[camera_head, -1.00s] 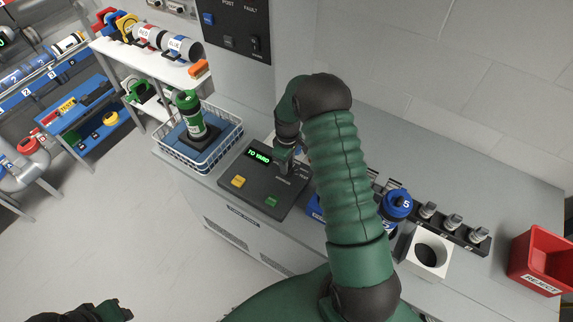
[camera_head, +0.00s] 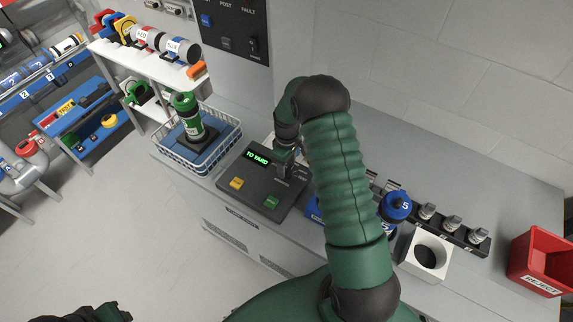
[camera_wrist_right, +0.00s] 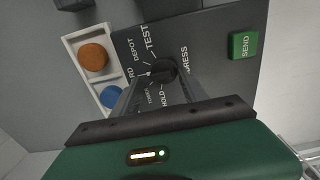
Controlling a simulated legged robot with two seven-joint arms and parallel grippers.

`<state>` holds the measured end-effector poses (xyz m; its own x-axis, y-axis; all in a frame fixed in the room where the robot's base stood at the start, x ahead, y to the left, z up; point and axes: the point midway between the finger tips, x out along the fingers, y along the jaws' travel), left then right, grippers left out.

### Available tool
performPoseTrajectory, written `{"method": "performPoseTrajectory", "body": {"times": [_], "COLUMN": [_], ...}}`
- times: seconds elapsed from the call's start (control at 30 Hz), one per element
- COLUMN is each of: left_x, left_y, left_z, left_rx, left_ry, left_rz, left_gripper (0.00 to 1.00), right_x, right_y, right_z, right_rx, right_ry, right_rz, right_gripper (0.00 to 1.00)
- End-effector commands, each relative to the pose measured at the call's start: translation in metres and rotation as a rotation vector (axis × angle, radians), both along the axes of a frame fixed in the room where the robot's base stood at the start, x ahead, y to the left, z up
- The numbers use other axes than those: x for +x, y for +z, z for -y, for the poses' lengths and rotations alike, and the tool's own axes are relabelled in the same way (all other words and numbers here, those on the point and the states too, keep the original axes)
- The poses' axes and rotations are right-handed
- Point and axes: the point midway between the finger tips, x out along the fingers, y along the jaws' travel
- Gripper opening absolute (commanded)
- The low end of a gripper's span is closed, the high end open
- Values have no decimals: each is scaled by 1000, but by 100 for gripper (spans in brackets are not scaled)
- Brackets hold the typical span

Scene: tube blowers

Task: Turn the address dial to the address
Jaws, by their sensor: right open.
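The address dial (camera_wrist_right: 163,72) is a small black knob on the dark console, ringed by white labels such as TEST, DEPOT and HOLD in the right wrist view. My right gripper (camera_wrist_right: 158,84) is open at the dial, its fingers reaching down to either side of it. Whether they touch it I cannot tell. In the head view the right gripper (camera_head: 284,166) is over the console (camera_head: 238,187), hiding the dial. The console's green display (camera_head: 257,157) reads TO YARD. My left gripper (camera_head: 105,312) is at the bottom left edge, away from the console; its jaws are unclear.
The console has a yellow button (camera_head: 236,183) and a green SEND button (camera_wrist_right: 243,45). A wire basket (camera_head: 203,160) with a green capsule (camera_head: 188,117) stands left of it. A blue capsule (camera_head: 396,206), a white block (camera_head: 411,262) and a red REJECT bin (camera_head: 540,262) are at the right.

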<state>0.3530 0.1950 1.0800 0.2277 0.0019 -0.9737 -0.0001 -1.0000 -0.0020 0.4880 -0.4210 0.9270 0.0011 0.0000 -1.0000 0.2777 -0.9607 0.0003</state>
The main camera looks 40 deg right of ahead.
Motion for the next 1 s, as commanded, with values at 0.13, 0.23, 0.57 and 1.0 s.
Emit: {"method": "performPoseTrajectory", "body": {"times": [0.13, 0.23, 0.57, 1.0], "left_x": [0, 0, 0, 0], "left_y": [-1, -5, -20, -23], "left_z": [0, 0, 0, 0], "left_rx": [0, 0, 0, 0], "left_ry": [0, 0, 0, 0], "left_rz": [0, 0, 0, 0], "left_gripper": [36, 36, 36, 36], "right_x": [0, 1, 1, 1], "right_y": [4, 19, 113, 167], "right_z": [0, 0, 2, 2], "right_rx": [0, -1, -2, 3], "right_ry": [0, 0, 0, 0], "right_rz": [0, 2, 5, -2], "right_gripper": [51, 51, 51, 51]}}
